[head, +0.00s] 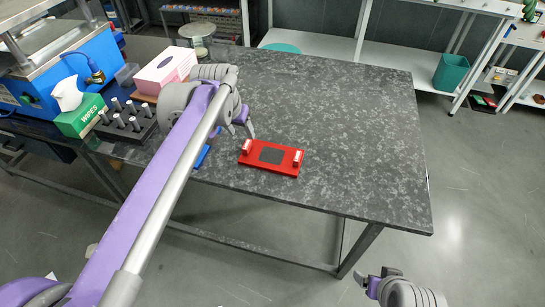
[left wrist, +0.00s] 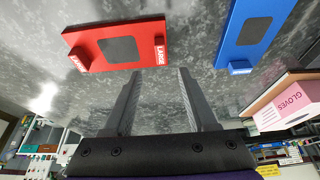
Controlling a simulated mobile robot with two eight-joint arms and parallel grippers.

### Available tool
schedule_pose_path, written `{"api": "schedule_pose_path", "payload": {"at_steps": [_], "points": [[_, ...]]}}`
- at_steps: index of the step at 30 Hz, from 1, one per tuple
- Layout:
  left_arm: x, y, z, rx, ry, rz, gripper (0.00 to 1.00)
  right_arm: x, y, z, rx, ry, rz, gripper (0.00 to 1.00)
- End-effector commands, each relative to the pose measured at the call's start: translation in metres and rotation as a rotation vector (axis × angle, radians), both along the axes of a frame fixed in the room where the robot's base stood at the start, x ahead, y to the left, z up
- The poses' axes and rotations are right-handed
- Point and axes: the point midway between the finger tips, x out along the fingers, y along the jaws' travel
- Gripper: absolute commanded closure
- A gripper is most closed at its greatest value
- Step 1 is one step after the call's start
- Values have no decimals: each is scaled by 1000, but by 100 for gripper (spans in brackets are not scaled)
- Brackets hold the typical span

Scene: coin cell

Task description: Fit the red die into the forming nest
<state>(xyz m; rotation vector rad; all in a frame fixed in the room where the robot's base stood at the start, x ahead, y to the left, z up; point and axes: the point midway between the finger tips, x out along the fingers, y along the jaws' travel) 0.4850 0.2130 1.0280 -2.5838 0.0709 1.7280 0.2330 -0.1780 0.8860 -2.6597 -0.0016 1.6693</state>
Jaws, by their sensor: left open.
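The red die (head: 271,157), a flat red plate with a dark square in its middle and a raised block at each end, lies on the grey table near its front edge. In the left wrist view the red die (left wrist: 120,47) shows LARGE labels and lies beyond the fingertips. My left gripper (left wrist: 160,75) is open and empty, a little to the left of the red die in the head view and apart from it. My right gripper (head: 377,279) hangs off the table's front edge; its finger gap is unclear. I cannot clearly make out the forming nest.
A blue plate (left wrist: 255,25) with a dark square lies beside the red die, partly hidden by my left arm in the head view. A pink-and-white glove box (head: 166,70), a peg block (head: 126,124) and a blue machine (head: 70,75) stand left. The table's right side is clear.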

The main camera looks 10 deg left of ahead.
Motion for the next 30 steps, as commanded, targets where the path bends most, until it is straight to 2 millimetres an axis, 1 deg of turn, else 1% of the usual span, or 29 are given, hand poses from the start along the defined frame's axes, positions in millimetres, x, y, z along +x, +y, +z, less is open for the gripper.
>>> {"api": "schedule_pose_path", "payload": {"at_steps": [1, 3, 10, 15, 18, 22, 27, 28, 30], "points": [[4, 0, -9, 0, 0, 0, 43, 0, 0, -1, 0, 1, 0, 16], [7, -1, -17, 0, 0, 0, 43, 0, 0, -2, 0, 1, 0, 16], [13, -1, -34, 0, -1, 0, 43, -1, 0, -3, 0, 1, 0, 16], [21, -2, -59, 0, -1, -1, 43, -1, 0, -4, 0, 2, 0, 16], [26, -2, -70, 0, -1, -1, 43, -1, 0, -5, 0, 2, 0, 16], [28, -2, -75, 0, -1, 0, 43, -1, 0, -5, 0, 2, 0, 16], [28, -2, -75, 0, -1, 0, 43, -1, 0, -5, 0, 2, 0, 16], [28, -2, -75, 0, -1, 0, 46, -1, 0, -5, 0, 2, 0, 16], [28, -2, -75, 0, -1, 0, 59, -1, 0, -5, 0, 2, 0, 16]]}}
